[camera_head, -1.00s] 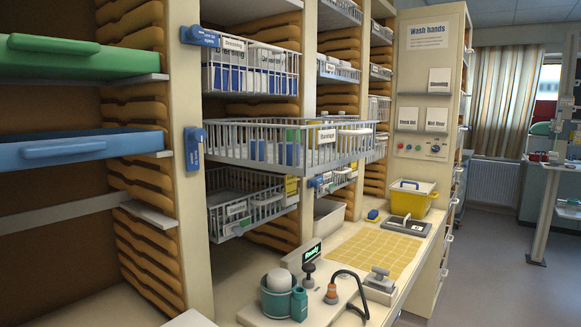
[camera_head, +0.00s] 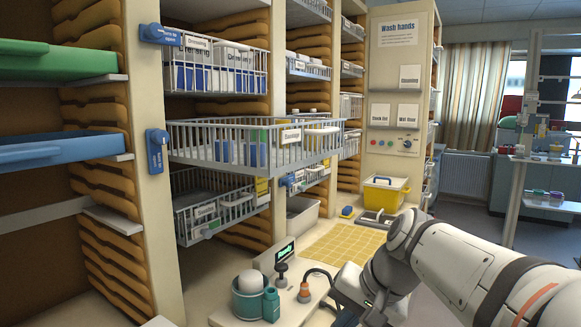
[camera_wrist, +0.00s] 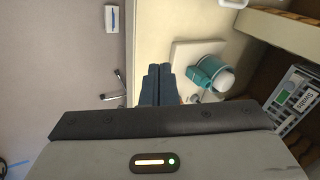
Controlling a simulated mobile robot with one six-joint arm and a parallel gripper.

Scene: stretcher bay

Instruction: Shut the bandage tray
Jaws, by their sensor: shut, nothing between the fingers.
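The bandage tray (camera_head: 290,135) is a grey wire basket in the middle of the head view. It stands pulled out of the shelf, sticking out past the baskets above and below it. White, blue and green packs lie in it. My gripper (camera_wrist: 157,72) shows in the wrist view with its dark blue fingers together and empty. It is above the pale counter (camera_wrist: 148,35), near the teal pot. In the head view my arm reaches in from the lower right, and its fingers cannot be made out. The gripper is apart from the bandage tray.
A dressing basket (camera_head: 215,75) is above and another wire basket (camera_head: 215,210) below. Blue latches (camera_head: 156,150) sit on the left post. The teal pot (camera_head: 250,300) and small instruments stand on the counter. A yellow box (camera_head: 385,193) is farther back. Open floor lies to the right.

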